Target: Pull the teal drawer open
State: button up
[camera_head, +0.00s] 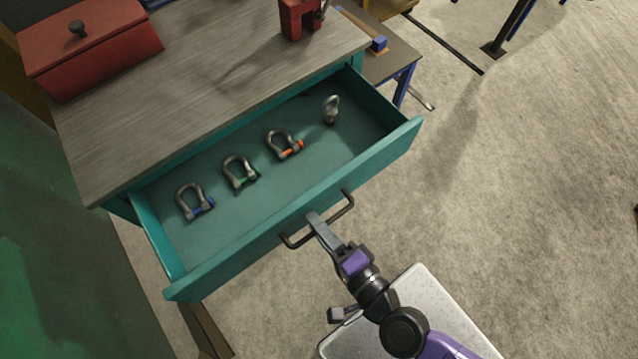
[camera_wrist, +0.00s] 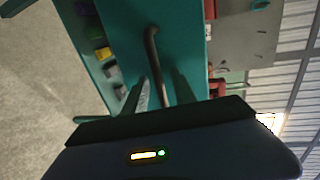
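The teal drawer (camera_head: 300,207) is pulled well out of the teal cabinet, with its inside in plain view in the head view. Its dark bar handle (camera_head: 343,208) is on the front panel; the handle also shows in the wrist view (camera_wrist: 151,45). My gripper (camera_head: 315,219) is at the middle of the handle. In the wrist view the handle runs between the two fingers of my gripper (camera_wrist: 162,82), with a visible gap beside the bar. The fingers look open around it; contact is hard to judge.
Several shackles, one of them this orange-pinned shackle (camera_head: 284,145), lie in the drawer.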

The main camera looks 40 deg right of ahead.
jog(key=shift+s, duration=0.15)
jog(key=b+v, duration=0.1)
jog(key=v, duration=0.6)
jog(key=shift+s, duration=0.3)
